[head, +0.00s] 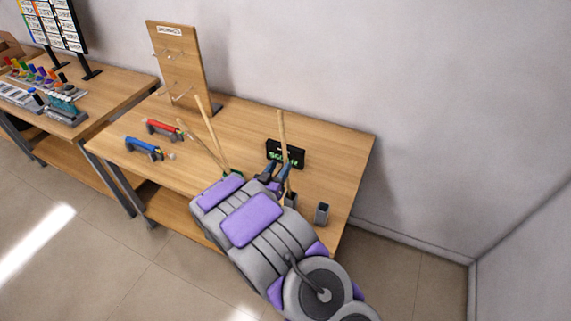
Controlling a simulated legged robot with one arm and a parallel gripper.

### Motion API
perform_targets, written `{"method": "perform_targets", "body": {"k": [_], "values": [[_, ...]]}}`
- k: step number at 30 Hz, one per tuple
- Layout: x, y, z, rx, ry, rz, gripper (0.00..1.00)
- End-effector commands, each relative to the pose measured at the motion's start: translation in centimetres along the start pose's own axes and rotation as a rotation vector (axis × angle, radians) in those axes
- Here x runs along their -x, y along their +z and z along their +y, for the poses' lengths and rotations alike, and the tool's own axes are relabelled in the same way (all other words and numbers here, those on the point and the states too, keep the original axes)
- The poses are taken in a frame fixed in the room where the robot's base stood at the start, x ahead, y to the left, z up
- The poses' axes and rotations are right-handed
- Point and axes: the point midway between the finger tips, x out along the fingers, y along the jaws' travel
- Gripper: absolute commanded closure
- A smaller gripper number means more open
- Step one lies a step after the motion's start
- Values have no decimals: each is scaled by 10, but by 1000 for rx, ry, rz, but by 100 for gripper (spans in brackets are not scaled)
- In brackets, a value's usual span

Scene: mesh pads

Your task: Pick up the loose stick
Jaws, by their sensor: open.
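Three thin wooden sticks show in the head view. One stick (282,136) stands nearly upright in front of the black display; its lower end is near a small dark holder (291,199). Two more sticks, a taller one (209,122) and a shorter one (196,139), lean left from near a green-marked base (237,172) partly hidden by my arm. I cannot tell which stick is loose. My gripper (277,172) is open, just left of the upright stick's lower part. I cannot tell whether they touch.
A black display with green text (272,151) stands behind my gripper. A grey cup (322,212) is at the right. Red (164,128) and blue (143,148) tools lie left, before a wooden pegboard (177,62). The wooden table's (345,150) right side is mostly clear.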

Motion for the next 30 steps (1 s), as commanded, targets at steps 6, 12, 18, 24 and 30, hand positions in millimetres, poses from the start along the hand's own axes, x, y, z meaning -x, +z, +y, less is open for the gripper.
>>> {"method": "perform_targets", "body": {"k": [6,12,18,24,30], "values": [[-18,3,8,-4,4,-2,55],[-44,8,14,-7,3,-6,55],[-54,6,7,-2,0,-3,55],[-54,6,6,-1,0,-3,55],[-54,6,9,-2,0,-3,73]]}}
